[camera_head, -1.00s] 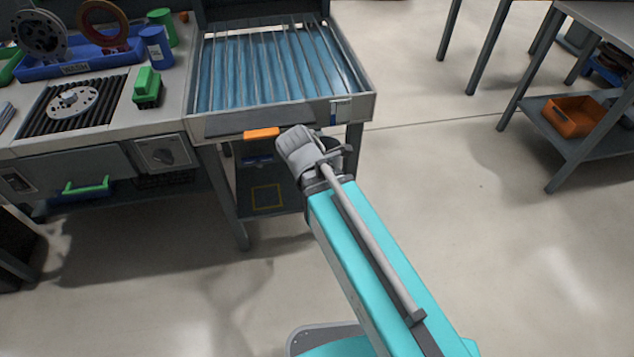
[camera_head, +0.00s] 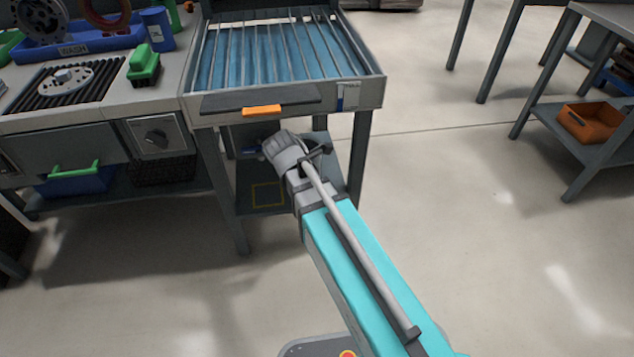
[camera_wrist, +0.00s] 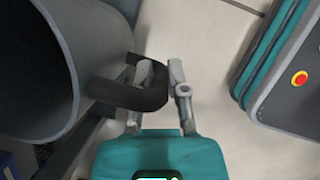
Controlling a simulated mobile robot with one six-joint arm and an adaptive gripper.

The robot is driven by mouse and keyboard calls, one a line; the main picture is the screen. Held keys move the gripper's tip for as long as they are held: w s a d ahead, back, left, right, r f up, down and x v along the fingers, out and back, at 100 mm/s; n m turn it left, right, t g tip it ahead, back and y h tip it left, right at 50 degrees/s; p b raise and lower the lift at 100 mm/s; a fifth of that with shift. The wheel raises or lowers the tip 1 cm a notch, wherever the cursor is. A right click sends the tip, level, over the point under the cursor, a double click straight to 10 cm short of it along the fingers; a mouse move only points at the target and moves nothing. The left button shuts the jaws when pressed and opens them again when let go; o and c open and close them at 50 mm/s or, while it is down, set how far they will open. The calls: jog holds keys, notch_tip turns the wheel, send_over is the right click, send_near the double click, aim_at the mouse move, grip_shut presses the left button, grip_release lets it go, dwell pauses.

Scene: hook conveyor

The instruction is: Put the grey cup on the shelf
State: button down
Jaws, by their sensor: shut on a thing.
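The grey cup (camera_wrist: 50,75) fills the left of the wrist view, its wide round rim facing the camera. Its dark handle (camera_wrist: 145,92) sticks out to the right. My gripper (camera_wrist: 161,72) is shut on this handle, with one finger on each side of it. My arm's end appears in front of this shelf.
The slatted rack (camera_head: 270,60), with an orange handle (camera_head: 262,110) at its front, stands above the shelf. Its legs (camera_head: 228,195) flank the opening. A workbench (camera_head: 95,115) stands at left. Another table with an orange bin (camera_head: 590,122) is at right. The floor between is clear.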

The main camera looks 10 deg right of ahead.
jog(key=shift+w+f, duration=0.35)
jog(key=shift+w, duration=0.15)
jog(key=w+d+f+b, duration=0.1)
jog(key=w, duration=0.1)
jog(key=w+d+f+b, duration=0.1)
jog(key=w+b, duration=0.1)
jog(key=w, duration=0.1)
jog(key=w+d+f+b, duration=0.1)
jog(key=w+f, duration=0.1)
jog(key=shift+w+d, duration=0.25)
jog(key=shift+w, duration=0.05)
jog(key=w+d+f+b, duration=0.2)
jog(key=w+f+b, duration=0.2)
jog(key=f+b, duration=0.1)
jog(key=shift+w+d+f+b, duration=0.2)
jog(key=shift+w+f+b, duration=0.2)
jog(key=shift+f+b, duration=1.6)
jog(key=shift+b, duration=0.1)
